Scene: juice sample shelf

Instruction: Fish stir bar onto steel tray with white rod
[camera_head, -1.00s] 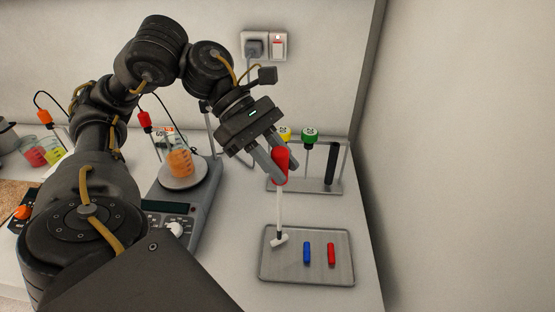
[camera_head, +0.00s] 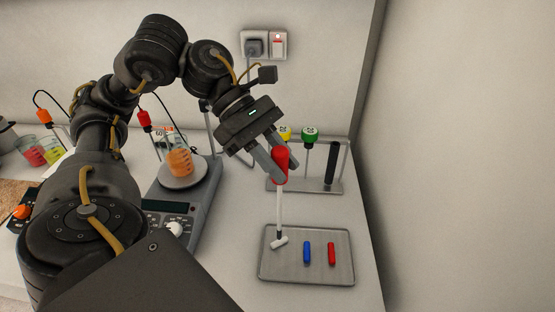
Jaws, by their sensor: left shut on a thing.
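My left gripper (camera_head: 279,163) is shut on the red handle (camera_head: 280,166) of the white rod (camera_head: 280,212). The rod points down, nearly upright, over the steel tray (camera_head: 318,277). A white stir bar (camera_head: 279,243) is at the rod's lower tip, at the tray's left side. I cannot tell whether the bar touches the tray floor. A blue bar (camera_head: 307,253) and a red bar (camera_head: 332,254) lie apart on the tray to its right. My right gripper is not in view.
A rack (camera_head: 304,185) with yellow-topped, green-topped and black rods stands behind the tray. A stirrer hot plate (camera_head: 183,205) with a beaker of orange liquid (camera_head: 180,162) stands to the left. More beakers are at far left. A wall rises at the right.

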